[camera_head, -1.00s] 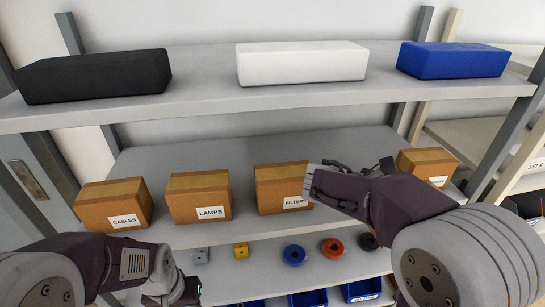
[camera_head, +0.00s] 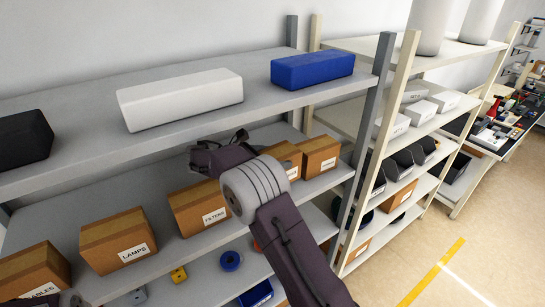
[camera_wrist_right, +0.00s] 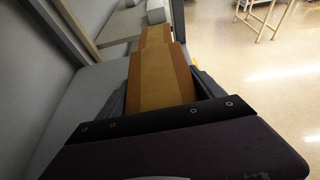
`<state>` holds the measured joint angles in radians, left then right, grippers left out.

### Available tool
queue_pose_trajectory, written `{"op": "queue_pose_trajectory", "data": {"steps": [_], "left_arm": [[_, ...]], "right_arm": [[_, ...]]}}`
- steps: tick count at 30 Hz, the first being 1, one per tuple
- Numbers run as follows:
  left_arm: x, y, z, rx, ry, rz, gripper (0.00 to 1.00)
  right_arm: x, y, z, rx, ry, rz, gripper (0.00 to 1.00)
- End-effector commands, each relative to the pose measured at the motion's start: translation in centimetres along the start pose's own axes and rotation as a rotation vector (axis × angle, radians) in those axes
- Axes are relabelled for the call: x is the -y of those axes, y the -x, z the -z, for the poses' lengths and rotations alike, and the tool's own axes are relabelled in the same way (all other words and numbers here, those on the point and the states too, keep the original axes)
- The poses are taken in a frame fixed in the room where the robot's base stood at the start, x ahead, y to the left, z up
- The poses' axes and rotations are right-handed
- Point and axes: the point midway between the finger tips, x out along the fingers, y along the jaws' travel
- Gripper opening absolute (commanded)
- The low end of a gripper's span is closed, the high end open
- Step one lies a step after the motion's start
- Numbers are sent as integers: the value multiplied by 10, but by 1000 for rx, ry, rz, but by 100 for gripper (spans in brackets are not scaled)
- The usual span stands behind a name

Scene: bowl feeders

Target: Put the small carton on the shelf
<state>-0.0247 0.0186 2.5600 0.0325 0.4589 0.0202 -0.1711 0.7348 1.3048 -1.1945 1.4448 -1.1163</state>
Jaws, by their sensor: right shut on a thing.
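In the right wrist view a brown carton (camera_wrist_right: 160,80) sits between the two fingers of my right gripper (camera_wrist_right: 160,90), which is shut on it. In the head view a carton (camera_head: 286,158) shows just right of my right arm's round joint, in the row on the middle shelf (camera_head: 160,270); it looks like the held one.
Cartons labelled LAMPS (camera_head: 118,241) and FILTERS (camera_head: 200,207) stand to the left, and another carton (camera_head: 320,157) stands close on the right. White (camera_head: 180,98) and blue (camera_head: 312,70) boxes lie on the upper shelf. A cream rack (camera_head: 400,90) stands to the right.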

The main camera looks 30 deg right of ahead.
Motion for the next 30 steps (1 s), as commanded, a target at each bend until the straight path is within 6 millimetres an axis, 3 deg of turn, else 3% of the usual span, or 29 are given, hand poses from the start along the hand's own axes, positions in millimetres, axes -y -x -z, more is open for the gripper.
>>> {"op": "queue_pose_trajectory", "data": {"steps": [6,12,24,25,27,30], "left_arm": [[0,6,0,1,0,0,36],[0,23,2,0,0,0,36],[0,19,2,0,0,0,36],[0,19,2,0,0,0,36],[0,19,2,0,0,0,36],[0,19,2,0,0,0,36]], "right_arm": [[-8,-1,1,1,0,1,17],[-8,-12,27,1,4,2,17],[-8,-16,36,1,-1,0,17],[-8,-16,37,0,-1,0,83],[-8,-16,36,0,-1,0,99],[-8,-15,36,0,-1,0,99]]}}
